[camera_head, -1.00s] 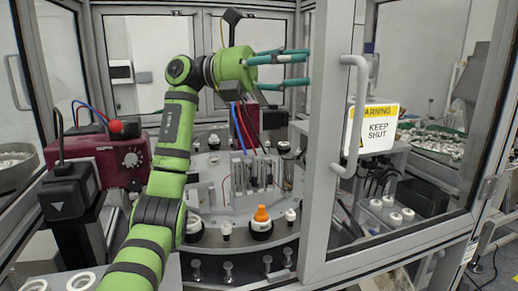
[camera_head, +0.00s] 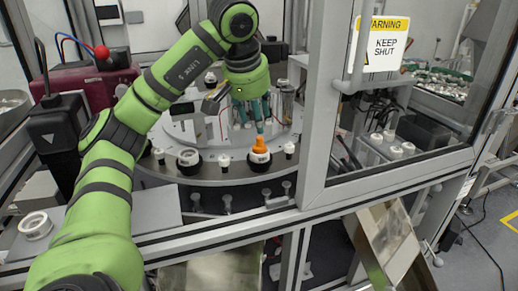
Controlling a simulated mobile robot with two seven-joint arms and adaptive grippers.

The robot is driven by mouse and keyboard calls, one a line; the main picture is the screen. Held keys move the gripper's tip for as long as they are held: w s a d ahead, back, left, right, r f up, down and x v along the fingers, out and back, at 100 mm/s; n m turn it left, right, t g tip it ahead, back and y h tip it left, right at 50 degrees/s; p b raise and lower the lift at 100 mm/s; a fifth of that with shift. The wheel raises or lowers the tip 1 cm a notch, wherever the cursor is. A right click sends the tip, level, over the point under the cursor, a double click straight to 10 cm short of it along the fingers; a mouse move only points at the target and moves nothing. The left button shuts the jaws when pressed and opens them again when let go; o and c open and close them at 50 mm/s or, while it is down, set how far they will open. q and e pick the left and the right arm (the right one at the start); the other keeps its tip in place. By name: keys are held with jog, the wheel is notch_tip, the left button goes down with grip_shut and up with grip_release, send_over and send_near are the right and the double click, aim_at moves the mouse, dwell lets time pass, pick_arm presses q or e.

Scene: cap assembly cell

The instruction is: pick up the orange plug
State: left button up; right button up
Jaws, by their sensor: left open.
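The orange plug (camera_head: 259,145) stands upright in a black-and-white holder (camera_head: 259,160) near the front rim of the round grey table (camera_head: 215,178). My left arm comes in from the left and bends down over the table. My left gripper (camera_head: 252,122), with teal fingers, points down just above and behind the plug. Its fingers are open and hold nothing. One fingertip appears very close to the plug's top; I cannot tell if it touches. My right gripper is not in view.
A second holder (camera_head: 188,160) and small white plugs (camera_head: 224,160) stand along the table's rim. The open door frame (camera_head: 325,110) with a warning sign (camera_head: 386,45) stands close on the right. A dark red machine (camera_head: 90,85) stands at the left.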

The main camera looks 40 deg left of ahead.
aim_at(259, 138)
pick_arm(q)
jog(key=x, duration=0.2)
jog(key=p+x, duration=0.1)
jog(key=x, duration=0.3)
jog(key=shift+w+a+p, duration=0.1)
jog(key=shift+a+p, duration=0.2)
jog(key=shift+p, duration=0.1)
jog(key=shift+w+a+f, duration=0.1)
jog(key=shift+w+f, duration=0.15)
jog(key=shift+f, duration=0.3)
jog(key=c, duration=0.9)
